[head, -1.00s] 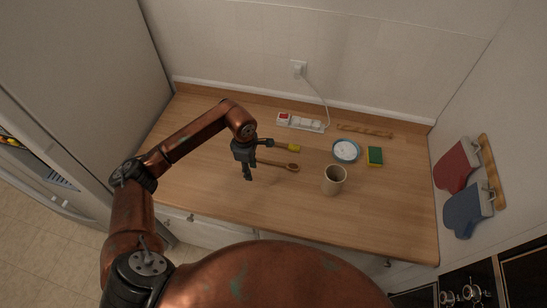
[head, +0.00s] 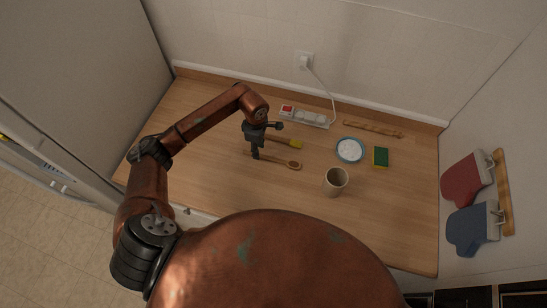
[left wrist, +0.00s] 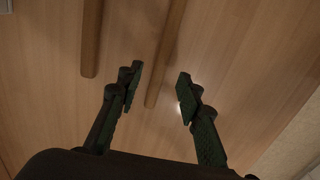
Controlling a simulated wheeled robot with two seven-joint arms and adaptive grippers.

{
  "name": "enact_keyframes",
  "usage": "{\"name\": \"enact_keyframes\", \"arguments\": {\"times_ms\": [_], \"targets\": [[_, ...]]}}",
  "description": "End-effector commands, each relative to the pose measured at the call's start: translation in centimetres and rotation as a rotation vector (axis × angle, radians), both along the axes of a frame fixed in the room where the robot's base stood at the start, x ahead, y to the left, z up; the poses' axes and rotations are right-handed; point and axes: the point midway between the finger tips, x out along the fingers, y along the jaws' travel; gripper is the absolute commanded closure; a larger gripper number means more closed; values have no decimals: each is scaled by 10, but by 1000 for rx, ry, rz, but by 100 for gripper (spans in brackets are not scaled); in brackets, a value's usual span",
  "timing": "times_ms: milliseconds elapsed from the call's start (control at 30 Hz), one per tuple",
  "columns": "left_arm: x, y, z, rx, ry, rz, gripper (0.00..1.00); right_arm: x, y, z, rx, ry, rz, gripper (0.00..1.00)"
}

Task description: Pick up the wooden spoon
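The wooden spoon (head: 292,165) lies on the wooden counter, its bowl toward the right and its handle running left to my left gripper. My left gripper (head: 255,157) points down over the handle end in the head view. In the left wrist view my left gripper (left wrist: 158,84) is open. A wooden handle (left wrist: 164,60), which looks like the spoon's, lies below and between the two apart fingertips, its end near them. I cannot tell how high the fingers are above it. The spoon's bowl is outside the wrist view. My right gripper is not in view.
A yellow-headed brush (head: 295,144) lies just behind the spoon; its handle (left wrist: 91,40) shows at left in the wrist view. A mug (head: 336,182), a blue-rimmed dish (head: 350,150), a sponge (head: 380,157) and a power strip (head: 305,116) are also on the counter (head: 225,185).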

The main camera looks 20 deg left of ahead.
Motion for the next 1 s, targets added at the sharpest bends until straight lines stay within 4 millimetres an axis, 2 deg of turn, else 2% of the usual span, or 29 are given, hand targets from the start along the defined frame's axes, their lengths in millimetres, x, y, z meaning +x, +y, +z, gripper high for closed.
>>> {"name": "enact_keyframes", "arguments": {"times_ms": [33,200,333,467,1000], "targets": [[-2,-3,-6,-4,5,1,67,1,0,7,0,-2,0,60],[0,-2,-26,-2,2,-1,67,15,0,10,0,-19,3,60],[1,-3,-30,-2,-1,-4,67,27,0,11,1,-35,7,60],[1,-3,-31,-1,-1,-5,67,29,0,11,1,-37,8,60],[1,-4,-30,-1,0,-5,100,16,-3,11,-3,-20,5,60]]}}
